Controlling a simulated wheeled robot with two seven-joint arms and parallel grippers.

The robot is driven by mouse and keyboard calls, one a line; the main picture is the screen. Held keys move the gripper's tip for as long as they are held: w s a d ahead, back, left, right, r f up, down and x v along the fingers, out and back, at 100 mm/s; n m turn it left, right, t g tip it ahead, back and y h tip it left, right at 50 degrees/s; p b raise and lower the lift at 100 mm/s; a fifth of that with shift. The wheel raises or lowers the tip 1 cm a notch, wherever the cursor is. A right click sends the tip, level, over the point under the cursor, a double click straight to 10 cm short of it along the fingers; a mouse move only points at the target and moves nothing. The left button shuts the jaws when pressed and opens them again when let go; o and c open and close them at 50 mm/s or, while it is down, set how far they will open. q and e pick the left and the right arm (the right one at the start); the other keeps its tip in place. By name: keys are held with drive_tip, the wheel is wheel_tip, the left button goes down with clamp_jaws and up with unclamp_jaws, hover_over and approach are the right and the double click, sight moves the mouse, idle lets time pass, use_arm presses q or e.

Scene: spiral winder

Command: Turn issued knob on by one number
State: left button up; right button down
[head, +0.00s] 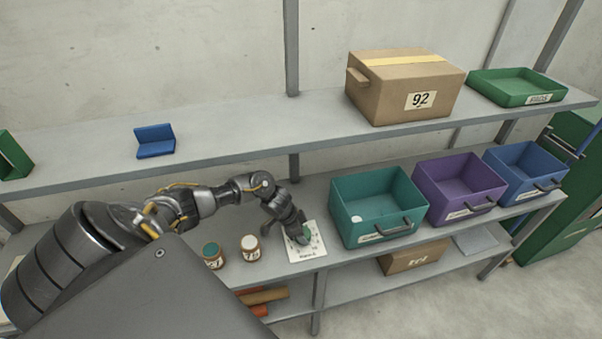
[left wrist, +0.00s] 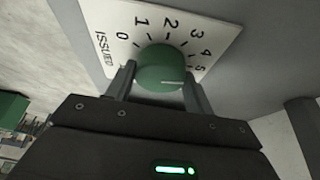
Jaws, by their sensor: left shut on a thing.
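A white dial card (head: 306,252) lies on the middle shelf, with a green knob (head: 307,233) at its centre. In the left wrist view the dial card (left wrist: 213,32) reads ISSUED and shows numbers from 0 to 5 around the green knob (left wrist: 161,62). The knob's white line points right, below the 5; a finger hides the scale there, so I cannot tell its exact number. My left gripper (head: 301,234) is shut on the knob, one finger on each side of it, as the left wrist view (left wrist: 160,78) shows. My right gripper is not in view.
Two jars, one with a green lid (head: 212,250) and one with a white lid (head: 250,242), stand left of the card. A teal bin (head: 385,238) stands close on its right, then a purple bin (head: 440,178) and a blue bin (head: 520,160). The upper shelf (head: 230,138) is above.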

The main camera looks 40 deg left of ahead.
use_arm(q)
drive_tip(key=shift+w+a+m+g+b, duration=0.1)
drive_tip(key=shift+m+g+b, duration=0.25)
drive_tip(key=shift+m, duration=0.75)
drive_tip(key=shift+h, duration=0.3)
drive_tip(key=o, duration=1)
